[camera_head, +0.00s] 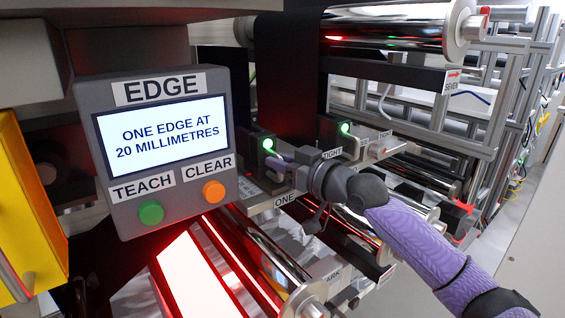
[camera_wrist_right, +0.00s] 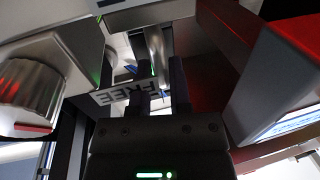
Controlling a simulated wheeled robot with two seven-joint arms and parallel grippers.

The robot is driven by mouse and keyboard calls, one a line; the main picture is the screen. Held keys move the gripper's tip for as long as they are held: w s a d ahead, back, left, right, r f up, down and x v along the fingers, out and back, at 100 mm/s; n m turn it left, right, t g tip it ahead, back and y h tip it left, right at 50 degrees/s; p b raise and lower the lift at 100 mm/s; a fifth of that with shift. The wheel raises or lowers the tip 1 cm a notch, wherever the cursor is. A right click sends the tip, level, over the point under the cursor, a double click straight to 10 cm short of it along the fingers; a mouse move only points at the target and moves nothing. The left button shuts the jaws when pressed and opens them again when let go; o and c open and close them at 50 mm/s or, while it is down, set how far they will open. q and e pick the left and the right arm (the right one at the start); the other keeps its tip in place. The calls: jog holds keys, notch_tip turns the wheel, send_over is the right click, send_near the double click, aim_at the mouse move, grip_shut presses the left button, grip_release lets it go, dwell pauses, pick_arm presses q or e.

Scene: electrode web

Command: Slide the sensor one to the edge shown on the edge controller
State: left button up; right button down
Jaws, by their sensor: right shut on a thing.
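The edge controller (camera_head: 158,150) is a grey box at the left of the head view. Its screen (camera_head: 161,135) reads "ONE EDGE AT 20 MILLIMETRES". Sensor one (camera_head: 262,146), a dark block with a lit green lamp, stands at the black web's near edge above a rail labelled ONE (camera_head: 285,200). My right gripper (camera_head: 290,163) is at its right side, beside a TIGHT label (camera_head: 332,153). The right wrist view shows its fingers (camera_wrist_right: 160,85) close together by a FREE label (camera_wrist_right: 122,93). It is shut on a small part at sensor one, apparently its clamp lever, mostly hidden. My left gripper is out of view.
A second sensor (camera_head: 338,130) with a green lamp stands at the web's other edge. The black web (camera_head: 289,80) hangs between them. Shiny rollers (camera_head: 400,30) lie above and below. The controller has a green TEACH button (camera_head: 151,212) and an orange CLEAR button (camera_head: 213,191).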

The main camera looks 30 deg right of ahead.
jog(key=c, duration=0.8)
grip_release()
jog(key=shift+s+a, duration=0.1)
jog(key=shift+s, duration=0.05)
jog(key=shift+o, duration=0.5)
jog(key=shift+a, duration=0.1)
jog(key=shift+s+d+f, duration=0.15)
jog(key=shift+s+d, duration=0.1)
jog(key=shift+s, duration=0.05)
jog(key=b+v, duration=0.5)
jog(key=v, duration=0.4)
jog(key=shift+s, duration=0.15)
